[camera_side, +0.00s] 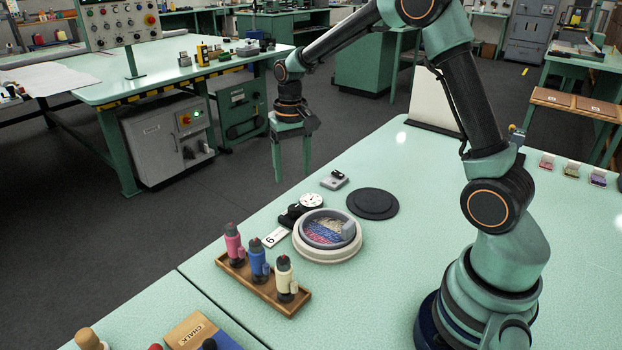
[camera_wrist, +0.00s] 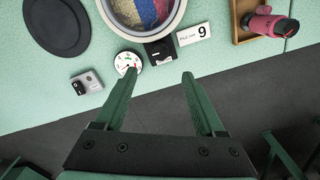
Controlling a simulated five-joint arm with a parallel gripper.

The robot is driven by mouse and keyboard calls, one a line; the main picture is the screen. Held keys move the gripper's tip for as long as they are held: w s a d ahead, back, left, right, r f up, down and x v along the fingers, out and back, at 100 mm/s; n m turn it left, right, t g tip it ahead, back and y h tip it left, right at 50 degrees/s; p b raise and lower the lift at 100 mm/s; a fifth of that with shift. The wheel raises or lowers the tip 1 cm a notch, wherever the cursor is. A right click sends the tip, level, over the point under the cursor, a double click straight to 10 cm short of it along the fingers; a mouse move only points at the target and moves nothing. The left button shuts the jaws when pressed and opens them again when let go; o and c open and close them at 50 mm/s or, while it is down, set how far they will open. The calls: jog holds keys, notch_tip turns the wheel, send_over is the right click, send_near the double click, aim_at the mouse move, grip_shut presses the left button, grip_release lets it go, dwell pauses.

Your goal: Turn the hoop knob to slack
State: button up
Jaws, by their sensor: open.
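The round hoop (camera_side: 300,243) holds a patch of blue, pink and cream tufting; it also shows at the top of the wrist view (camera_wrist: 174,27). A black block (camera_side: 290,216) sits against the hoop's rim and also shows in the wrist view (camera_wrist: 160,51). A white dial gauge (camera_side: 311,201) with a red needle stands beside it (camera_wrist: 127,62). I cannot clearly make out which part is the hoop knob. My gripper (camera_side: 292,178) is open and empty, fingers pointing down, raised near the table's far edge. In the wrist view its fingertips (camera_wrist: 160,74) lie apart, touching nothing.
A small grey box (camera_side: 335,180) with a black top part, a black disc (camera_side: 372,203) and a number card (camera_side: 276,237) lie around the hoop. A wooden rack (camera_side: 262,284) holds pink, blue and cream bottles.

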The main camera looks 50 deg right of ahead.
aim_at(294, 207)
notch_tip(294, 207, down, 10)
jog(key=shift+f, duration=0.25)
jog(key=shift+c, duration=0.3)
grip_shut()
jog(key=shift+n, duration=0.3)
jog(key=n, duration=0.2)
jog(key=shift+n, duration=0.4)
jog(key=shift+a+n, duration=0.1)
jog(key=shift+n, duration=1.8)
jog(key=shift+r, duration=0.1)
